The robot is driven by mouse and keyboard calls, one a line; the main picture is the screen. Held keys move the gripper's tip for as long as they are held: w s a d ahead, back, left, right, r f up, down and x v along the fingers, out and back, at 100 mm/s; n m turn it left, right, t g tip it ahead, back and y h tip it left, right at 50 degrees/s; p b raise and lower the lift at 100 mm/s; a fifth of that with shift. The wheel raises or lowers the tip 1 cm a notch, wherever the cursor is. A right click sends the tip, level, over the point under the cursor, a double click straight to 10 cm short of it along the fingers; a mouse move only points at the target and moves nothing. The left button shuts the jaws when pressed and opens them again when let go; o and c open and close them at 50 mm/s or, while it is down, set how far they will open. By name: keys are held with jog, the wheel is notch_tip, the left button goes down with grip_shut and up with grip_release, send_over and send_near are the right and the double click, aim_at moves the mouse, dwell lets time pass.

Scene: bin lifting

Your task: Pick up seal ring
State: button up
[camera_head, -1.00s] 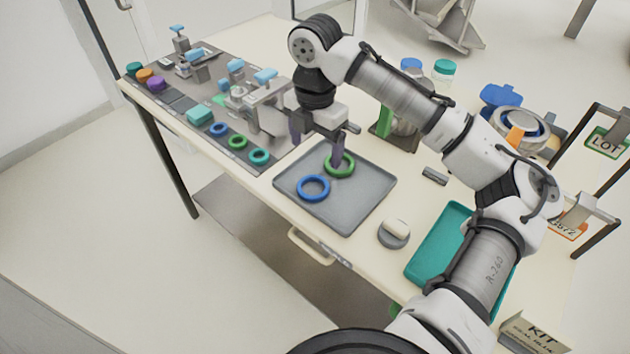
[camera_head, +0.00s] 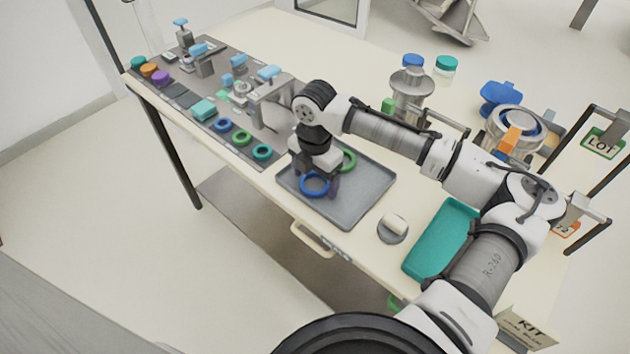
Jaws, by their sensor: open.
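A blue seal ring (camera_head: 315,193) lies on the grey tray (camera_head: 358,203) near its left side. A green seal ring (camera_head: 349,160) lies behind it on the same tray, partly hidden by my gripper. My gripper (camera_head: 315,187) is open and low over the blue ring, with its dark fingers on either side of it. I cannot tell whether the fingers touch the ring. Three more rings, blue (camera_head: 223,125), green (camera_head: 241,138) and teal (camera_head: 262,152), lie in a row on the dark fixture board.
A round grey dish with a pale block (camera_head: 393,228) and a teal tray (camera_head: 440,240) stand right of the grey tray. Fixtures with light-blue handles (camera_head: 268,73) stand at the back left. A metal canister (camera_head: 410,95) stands behind my arm.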

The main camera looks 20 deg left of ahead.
jog(key=c, duration=1.1)
jog(key=shift+o, duration=0.2)
jog(key=shift+r, duration=0.15)
notch_tip(320, 180, up, 20)
jog(key=b, duration=0.3)
